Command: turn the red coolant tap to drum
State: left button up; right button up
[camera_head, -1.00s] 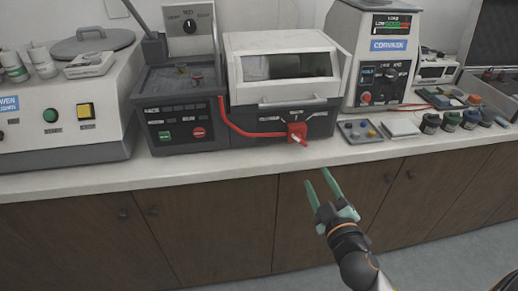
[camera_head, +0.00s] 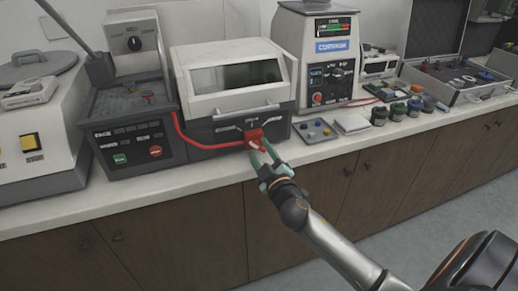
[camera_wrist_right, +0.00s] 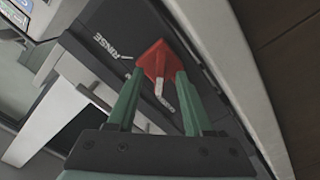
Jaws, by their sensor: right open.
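The red coolant tap (camera_head: 254,136) sits on the dark front panel of the white-lidded machine, with a red hose running to it from the left. In the right wrist view the tap shows as a red block (camera_wrist_right: 156,62) with a pale-tipped lever (camera_wrist_right: 159,88) below it. The word RINSE is readable on the panel; another label near the lever is partly hidden. My right gripper (camera_head: 261,155) is open at the tap. In the wrist view its green fingers (camera_wrist_right: 156,85) stand on either side of the lever; I cannot tell whether they touch it. My left gripper is not in view.
The white-lidded machine (camera_head: 222,78) stands on the pale worktop (camera_head: 205,180). A dark control unit (camera_head: 125,110) is on its left. A small tray (camera_head: 314,133) and several jars are on its right. Cabinet doors (camera_head: 190,235) lie below.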

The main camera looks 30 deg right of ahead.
jog(key=shift+w+d, duration=0.1)
jog(key=shift+w, duration=0.4)
grip_shut()
dwell(0.3)
